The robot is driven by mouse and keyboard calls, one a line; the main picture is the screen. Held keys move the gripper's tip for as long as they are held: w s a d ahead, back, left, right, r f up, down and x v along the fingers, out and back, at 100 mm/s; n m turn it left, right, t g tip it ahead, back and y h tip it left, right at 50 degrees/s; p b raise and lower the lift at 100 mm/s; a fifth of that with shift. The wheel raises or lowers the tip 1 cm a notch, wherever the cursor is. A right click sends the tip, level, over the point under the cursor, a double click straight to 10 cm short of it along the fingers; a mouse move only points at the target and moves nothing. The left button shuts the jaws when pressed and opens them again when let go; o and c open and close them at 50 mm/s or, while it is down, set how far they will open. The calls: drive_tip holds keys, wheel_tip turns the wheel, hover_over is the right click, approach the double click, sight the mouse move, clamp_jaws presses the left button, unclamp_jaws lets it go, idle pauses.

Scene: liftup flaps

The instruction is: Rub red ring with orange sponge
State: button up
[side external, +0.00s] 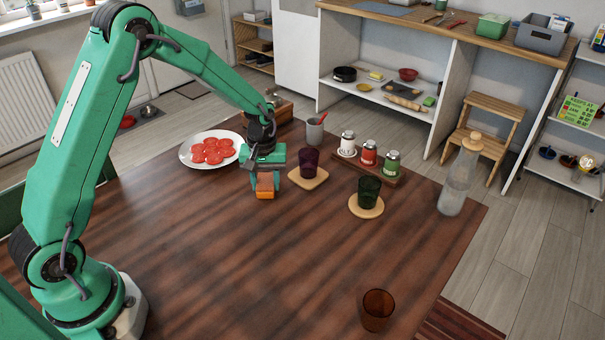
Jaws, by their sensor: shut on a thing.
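My gripper (265,170) points down over the far part of the dark wooden table (250,265). It is shut on the orange sponge (265,187), a small block showing below the green jaws. The sponge is at or just above the tabletop; I cannot tell if it touches. I do not make out a red ring on the table; the sponge, gripper or arm may hide it.
A white plate (187,155) with several red slices lies left of my gripper. A purple glass (308,163) on a coaster stands close right. An amber glass (377,310) stands near; the middle is clear.

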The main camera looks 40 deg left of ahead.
drive_tip(key=shift+w, duration=0.85)
drive_tip(key=shift+s+r, duration=0.1)
drive_tip(key=shift+r, duration=4)
drive_tip(key=shift+d, duration=0.1)
